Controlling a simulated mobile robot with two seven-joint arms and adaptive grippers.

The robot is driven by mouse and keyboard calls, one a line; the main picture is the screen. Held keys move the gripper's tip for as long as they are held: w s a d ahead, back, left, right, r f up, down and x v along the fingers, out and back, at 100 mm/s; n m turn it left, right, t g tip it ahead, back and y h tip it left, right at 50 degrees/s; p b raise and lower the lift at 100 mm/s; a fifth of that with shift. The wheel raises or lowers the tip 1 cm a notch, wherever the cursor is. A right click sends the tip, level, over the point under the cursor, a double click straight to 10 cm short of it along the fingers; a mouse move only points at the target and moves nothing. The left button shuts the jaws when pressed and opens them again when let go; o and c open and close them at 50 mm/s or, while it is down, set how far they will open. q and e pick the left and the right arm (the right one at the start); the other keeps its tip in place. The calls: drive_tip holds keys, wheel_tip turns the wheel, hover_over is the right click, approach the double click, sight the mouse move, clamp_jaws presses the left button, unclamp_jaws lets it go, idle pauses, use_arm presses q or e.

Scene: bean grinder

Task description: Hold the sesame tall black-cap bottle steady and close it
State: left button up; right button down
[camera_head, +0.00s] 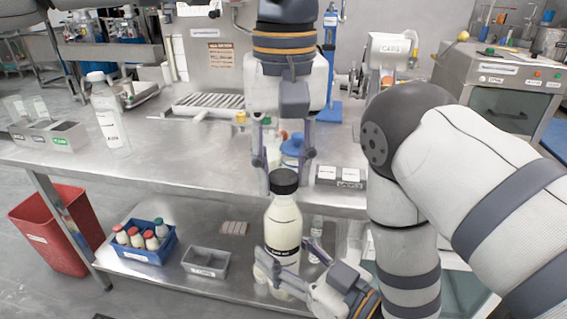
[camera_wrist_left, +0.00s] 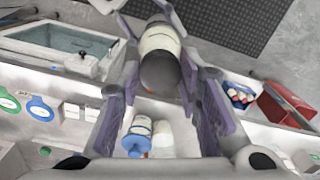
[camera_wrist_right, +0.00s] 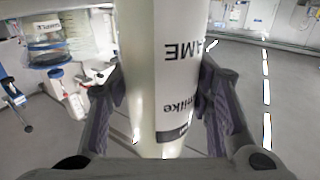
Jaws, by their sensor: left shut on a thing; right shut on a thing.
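The tall sesame bottle (camera_head: 283,228), pale cream with a black label band, is upright in front of the table in the head view. Its black cap (camera_head: 284,182) sits on its neck; I cannot tell how tight it is. My left gripper (camera_head: 284,170) comes down from above, with its fingers on both sides of the cap. The left wrist view shows the cap (camera_wrist_left: 162,73) between the fingertips. My right gripper (camera_head: 281,268) is shut around the lower bottle body. In the right wrist view the bottle (camera_wrist_right: 178,60) fills the space between the fingers, its printed label partly visible.
Another tall bottle with a white cap (camera_head: 108,118) stands on the table's left. A blue crate of small bottles (camera_head: 146,254) and a grey tray (camera_head: 205,263) sit on the lower shelf. A red bin (camera_head: 62,232) stands left. A blue-lidded jar (camera_head: 292,148) is behind my left gripper.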

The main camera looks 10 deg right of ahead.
use_arm(q)
drive_tip(key=shift+f, duration=0.5)
drive_tip(key=m, duration=1.3)
drive_tip(key=o, duration=0.7)
drive_tip(key=shift+c, duration=0.2)
drive_tip(key=shift+r, duration=0.1)
